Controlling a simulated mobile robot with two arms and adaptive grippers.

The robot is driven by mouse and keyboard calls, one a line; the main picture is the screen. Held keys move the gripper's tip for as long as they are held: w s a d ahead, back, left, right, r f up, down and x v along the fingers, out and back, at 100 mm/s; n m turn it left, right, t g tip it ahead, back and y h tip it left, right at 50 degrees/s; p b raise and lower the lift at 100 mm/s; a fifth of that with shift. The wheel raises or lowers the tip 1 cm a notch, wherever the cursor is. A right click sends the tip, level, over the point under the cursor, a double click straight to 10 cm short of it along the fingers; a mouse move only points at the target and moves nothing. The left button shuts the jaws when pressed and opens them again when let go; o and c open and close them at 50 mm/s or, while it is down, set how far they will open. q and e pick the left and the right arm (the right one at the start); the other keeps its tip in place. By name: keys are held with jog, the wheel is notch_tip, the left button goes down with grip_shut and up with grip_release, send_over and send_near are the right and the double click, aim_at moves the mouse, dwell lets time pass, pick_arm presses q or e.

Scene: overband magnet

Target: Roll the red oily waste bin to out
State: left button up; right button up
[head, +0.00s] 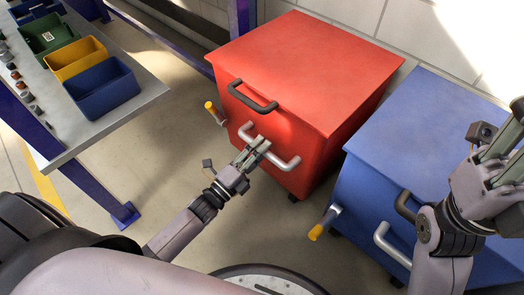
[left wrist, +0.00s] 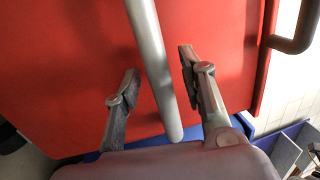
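The red bin (head: 305,75) stands on the floor at the middle of the head view, lid closed. Its front has a dark handle (head: 250,96) near the lid and a grey bar handle (head: 284,163) lower down. My left gripper (head: 262,144) is at this grey bar. In the left wrist view, the grey bar (left wrist: 151,55) lies between the two open fingers (left wrist: 160,62), with gaps on both sides. The red front (left wrist: 70,60) fills the background. My right gripper (head: 509,140) is above the blue bin at the right edge, fingers apart and seemingly empty.
A blue bin (head: 420,130) stands close to the red bin's right, with its own grey bar (head: 390,245). Yellow-tipped pedals (head: 212,112) stick out of the bins. A workbench (head: 140,85) with small trays stands left. A wall is behind. Floor between bench and red bin is clear.

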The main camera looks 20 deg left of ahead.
pick_arm(q)
jog(key=shift+w+d, duration=0.1)
jog(key=shift+w, duration=0.15)
jog(key=shift+c, duration=0.5)
grip_shut()
dwell(0.4)
